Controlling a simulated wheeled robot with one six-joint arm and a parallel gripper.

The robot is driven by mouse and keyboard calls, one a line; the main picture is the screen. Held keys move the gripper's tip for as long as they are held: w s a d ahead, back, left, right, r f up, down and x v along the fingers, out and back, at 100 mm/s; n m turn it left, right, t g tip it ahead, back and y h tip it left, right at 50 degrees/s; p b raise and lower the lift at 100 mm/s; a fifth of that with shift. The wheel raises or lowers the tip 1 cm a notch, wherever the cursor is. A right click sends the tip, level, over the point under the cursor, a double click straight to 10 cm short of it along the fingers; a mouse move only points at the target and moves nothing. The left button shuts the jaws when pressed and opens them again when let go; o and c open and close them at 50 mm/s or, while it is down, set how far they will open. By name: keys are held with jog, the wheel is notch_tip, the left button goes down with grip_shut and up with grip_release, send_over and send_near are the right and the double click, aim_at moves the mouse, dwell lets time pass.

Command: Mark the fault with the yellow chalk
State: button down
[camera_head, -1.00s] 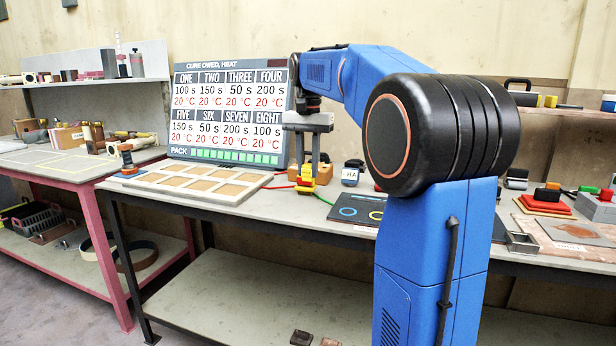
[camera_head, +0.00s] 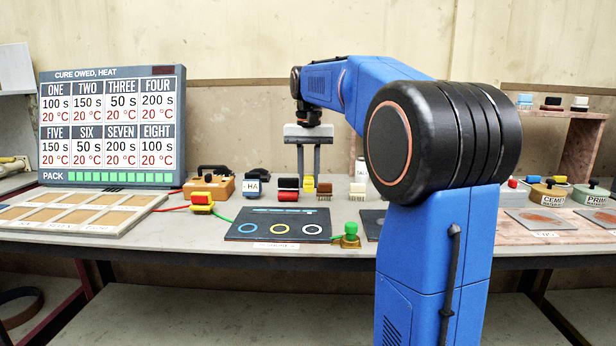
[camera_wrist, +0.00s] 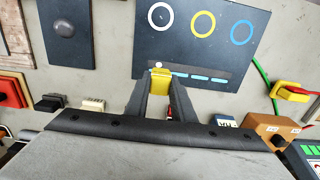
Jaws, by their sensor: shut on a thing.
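My gripper (camera_head: 308,180) hangs pointing down over the bench, behind the dark panel. It is shut on a yellow block (camera_wrist: 160,90), which looks like the yellow chalk; it also shows between the fingertips in the head view (camera_head: 308,185). In the wrist view the block overlaps the near edge of the dark panel (camera_wrist: 185,52); I cannot tell whether it touches. The panel carries a white, a yellow and a blue ring and a light blue dashed strip. A dark plate with a raised bump (camera_wrist: 66,28) lies beside it. I cannot tell which mark is the fault.
A green-topped piece (camera_head: 350,236) is at the panel's right corner. A yellow and red connector (camera_head: 201,202) with cables lies left. The cure board (camera_head: 112,125) stands further left.

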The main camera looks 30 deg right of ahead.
jog(key=shift+d+f, duration=0.15)
jog(key=shift+f, duration=2.85)
jog(key=shift+f, duration=0.7)
dwell(0.5)
jog(key=shift+r, duration=0.1)
jog(key=shift+r, duration=3.5)
